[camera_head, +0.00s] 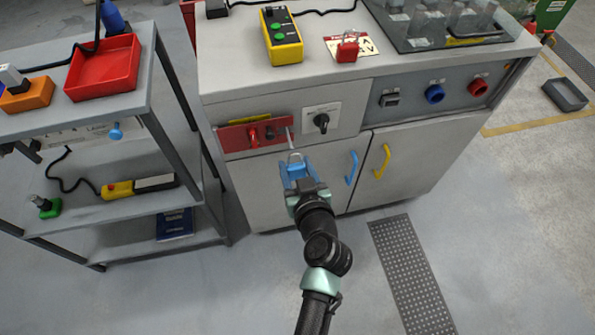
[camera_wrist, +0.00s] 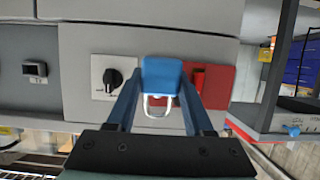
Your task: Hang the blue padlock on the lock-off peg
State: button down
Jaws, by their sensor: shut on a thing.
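My gripper (camera_head: 297,183) is shut on the blue padlock (camera_wrist: 162,75), held in front of the cabinet face. In the wrist view the padlock body sits between the blue fingers, and its silver shackle (camera_wrist: 157,105) loops toward the gripper base in the picture. In the head view the shackle (camera_head: 296,157) points up. The pale lock-off peg (camera_head: 290,138) sticks out at the right end of the red panel (camera_head: 232,140), just above the shackle in the picture. The padlock is apart from it, as far as I can tell. In the wrist view the peg is not clearly visible.
A black rotary switch (camera_head: 321,122) is right of the peg. Red handles (camera_head: 253,137) are left of it. Blue (camera_head: 351,168) and yellow (camera_head: 382,161) door handles lie below right. A red padlock (camera_head: 347,50) rests on the top. A shelf rack (camera_head: 150,125) stands left.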

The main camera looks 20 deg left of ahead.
jog(key=shift+b+x, duration=0.8)
jog(key=shift+x, duration=1.6)
jog(key=shift+r, duration=0.25)
jog(key=shift+c, duration=1)
grip_release()
jog(key=v, duration=1.3)
jog(key=shift+p, duration=0.45)
